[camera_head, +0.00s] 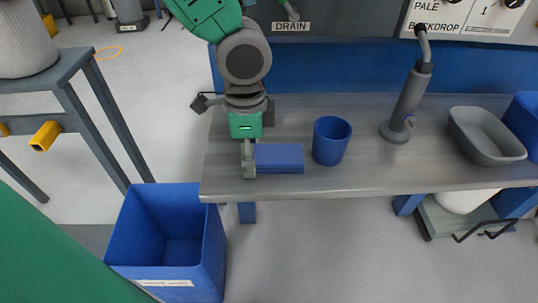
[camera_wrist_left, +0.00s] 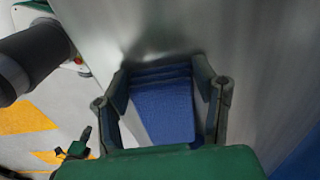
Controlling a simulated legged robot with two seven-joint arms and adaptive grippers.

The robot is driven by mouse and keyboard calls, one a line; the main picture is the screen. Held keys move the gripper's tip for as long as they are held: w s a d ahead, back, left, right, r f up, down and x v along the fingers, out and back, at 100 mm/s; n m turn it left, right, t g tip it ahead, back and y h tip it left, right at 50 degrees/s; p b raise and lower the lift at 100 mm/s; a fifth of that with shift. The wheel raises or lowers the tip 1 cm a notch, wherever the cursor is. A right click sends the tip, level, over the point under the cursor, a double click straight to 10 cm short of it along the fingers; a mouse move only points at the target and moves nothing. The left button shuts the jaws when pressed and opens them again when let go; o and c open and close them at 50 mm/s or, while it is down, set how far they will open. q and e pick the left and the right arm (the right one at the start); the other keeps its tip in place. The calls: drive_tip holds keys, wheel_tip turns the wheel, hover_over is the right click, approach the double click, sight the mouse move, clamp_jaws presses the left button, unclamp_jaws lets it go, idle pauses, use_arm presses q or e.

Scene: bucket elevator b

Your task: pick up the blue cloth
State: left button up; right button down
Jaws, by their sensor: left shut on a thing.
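The blue cloth (camera_head: 281,158) lies folded flat on the grey metal bench, near its front left edge. My left gripper (camera_head: 249,160) reaches down to the cloth's left end in the head view. In the left wrist view the cloth (camera_wrist_left: 165,108) sits between the two fingers of my left gripper (camera_wrist_left: 165,90). The gripper is shut on the cloth, which appears to be at bench level. The fingertips are partly hidden in the head view. My right gripper is not in view.
A blue cup (camera_head: 331,141) stands just right of the cloth. A grey post (camera_head: 407,102) and a grey tub (camera_head: 485,136) stand further right on the bench (camera_head: 370,172). A blue bin (camera_head: 170,240) is on the floor, below left. A grey table (camera_head: 45,75) stands at left.

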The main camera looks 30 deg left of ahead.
use_arm(q)
drive_tip(key=shift+d+r, duration=0.1)
drive_tip(key=shift+d, duration=0.05)
drive_tip(key=shift+d+r, duration=0.15)
drive_tip(key=shift+r, duration=0.2)
drive_tip(key=r+p, duration=0.1)
drive_tip(key=r, duration=0.2)
drive_tip(key=r+p, duration=0.1)
drive_tip(key=r, duration=0.2)
drive_tip(key=r+p, duration=0.1)
drive_tip(key=r, duration=0.2)
drive_tip(key=shift+a+p, duration=0.3)
drive_tip(key=shift+p, duration=0.1)
drive_tip(key=shift+d, duration=0.15)
drive_tip(key=shift+o, duration=1.3)
drive_tip(key=shift+d, duration=0.1)
